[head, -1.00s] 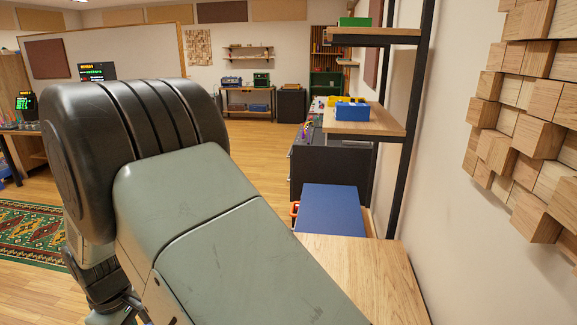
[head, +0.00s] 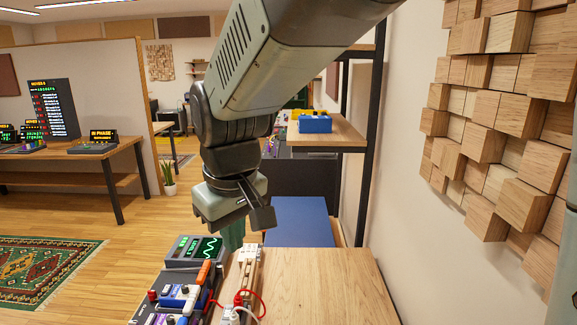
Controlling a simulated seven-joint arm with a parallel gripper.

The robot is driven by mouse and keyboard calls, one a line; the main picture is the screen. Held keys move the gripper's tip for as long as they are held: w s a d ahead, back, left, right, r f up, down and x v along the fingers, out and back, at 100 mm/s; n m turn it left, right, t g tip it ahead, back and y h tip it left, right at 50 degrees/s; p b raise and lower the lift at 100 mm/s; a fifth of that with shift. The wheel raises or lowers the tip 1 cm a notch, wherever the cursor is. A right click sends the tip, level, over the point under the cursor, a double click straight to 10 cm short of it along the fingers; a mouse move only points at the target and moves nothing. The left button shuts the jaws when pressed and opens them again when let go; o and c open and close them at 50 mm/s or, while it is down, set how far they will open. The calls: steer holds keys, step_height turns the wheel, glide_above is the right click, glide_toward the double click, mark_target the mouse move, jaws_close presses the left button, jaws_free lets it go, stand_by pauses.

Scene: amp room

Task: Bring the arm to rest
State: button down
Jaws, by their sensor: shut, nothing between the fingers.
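My gripper (head: 262,218) hangs at the end of my grey-green arm, near the middle of the head view. The arm comes in from the top right and bends down at a black wrist. The gripper is shut and empty. It shows in front of a blue panel (head: 298,221) and higher in the picture than the near wooden bench top (head: 310,285). It looks apart from the bench, though its exact height is hard to tell.
A device with a green waveform screen (head: 195,251), several coloured modules and red and white cables (head: 248,300) occupy the bench's left side. Its right side is clear. A shelf (head: 340,135) with a blue box (head: 315,123) stands behind; wooden wall blocks (head: 485,145) project at right.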

steer(key=s+d+r+m+t, duration=0.1)
steer(key=s+d+r+m, duration=0.1)
steer(key=d, duration=0.4)
steer(key=s+d+r+m+t, duration=0.1)
steer(key=s+d+m, duration=0.3)
steer(key=s+d, duration=0.3)
steer(key=s+d+r+m+t+h, duration=0.1)
steer(key=s+d+r+m, duration=0.1)
steer(key=s+d, duration=0.3)
steer(key=shift+s+d+r+m, duration=0.2)
steer(key=shift+d+r+m, duration=0.15)
steer(key=shift+d, duration=0.9)
